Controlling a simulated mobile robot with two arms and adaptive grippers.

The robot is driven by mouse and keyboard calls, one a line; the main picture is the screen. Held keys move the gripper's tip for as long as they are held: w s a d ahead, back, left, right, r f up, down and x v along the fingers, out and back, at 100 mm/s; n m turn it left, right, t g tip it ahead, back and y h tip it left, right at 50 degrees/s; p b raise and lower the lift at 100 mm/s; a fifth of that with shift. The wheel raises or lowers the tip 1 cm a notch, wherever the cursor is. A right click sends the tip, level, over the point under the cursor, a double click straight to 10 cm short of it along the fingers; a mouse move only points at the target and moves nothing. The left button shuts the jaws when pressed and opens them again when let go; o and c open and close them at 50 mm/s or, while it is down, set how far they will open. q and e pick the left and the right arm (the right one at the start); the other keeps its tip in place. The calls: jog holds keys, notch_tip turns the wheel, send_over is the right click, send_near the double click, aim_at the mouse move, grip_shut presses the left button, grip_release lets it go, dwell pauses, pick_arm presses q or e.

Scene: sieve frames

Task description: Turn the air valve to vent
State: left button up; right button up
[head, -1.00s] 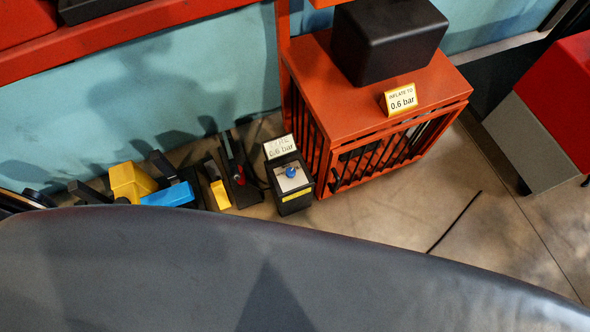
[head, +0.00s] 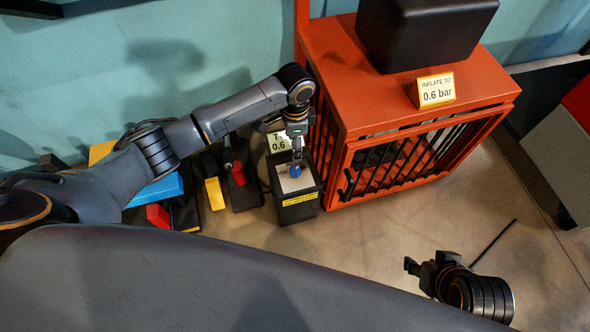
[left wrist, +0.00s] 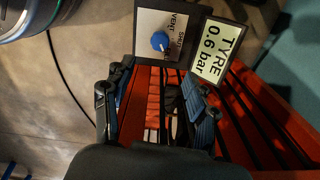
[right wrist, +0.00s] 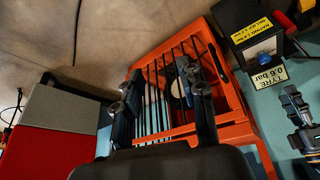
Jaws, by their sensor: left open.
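The air valve is a black box (head: 297,207) on the floor with a pale top plate and a blue knob (head: 295,171). In the left wrist view the knob (left wrist: 160,41) sits on the plate beside the words VENT and SHUT; I cannot tell where it points. A display (left wrist: 217,50) behind it reads TYRE 0.6 bar. My left gripper (head: 297,150) is over the knob in the head view; its fingers are open, and contact cannot be told. My right gripper (head: 412,268) is open and empty, away from the valve; its fingers frame the orange cage in its wrist view.
An orange barred cage (head: 400,125) stands right of the valve, with a black block (head: 425,35) and an INFLATE TO 0.6 bar sign (head: 437,91) on top. Coloured items, including a blue block (head: 155,190), crowd the left. Floor in front of the cage is clear except a thin dark rod.

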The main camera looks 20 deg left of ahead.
pick_arm(q)
jog(key=b, duration=0.1)
send_over(295, 169)
notch_tip(295, 169, down, 4)
notch_tip(295, 169, down, 4)
jog(key=shift+r+b, duration=0.1)
jog(key=shift+b, duration=0.85)
pick_arm(e)
jog(key=w+a+r+t+y, duration=0.1)
jog(key=w+a+r+t, duration=0.1)
jog(key=w+r+t, duration=0.3)
jog(key=w+a+r+t+y, duration=0.1)
jog(key=w+a+r+t, duration=0.15)
jog(key=w, duration=0.45)
pick_arm(q)
notch_tip(295, 169, down, 5)
jog(key=shift+f+b, duration=0.15)
jog(key=shift+b, duration=0.95)
jog(key=shift+f, duration=0.1)
pick_arm(e)
notch_tip(295, 169, up, 10)
jog(key=w+a+t+y, duration=0.2)
jog(key=t, duration=0.4)
jog(key=shift+w+n, duration=0.4)
jog(key=shift+f+t, duration=0.1)
jog(key=shift+t, duration=0.15)
pick_arm(q)
jog(key=c, duration=1.2)
jog(key=shift+o, duration=0.2)
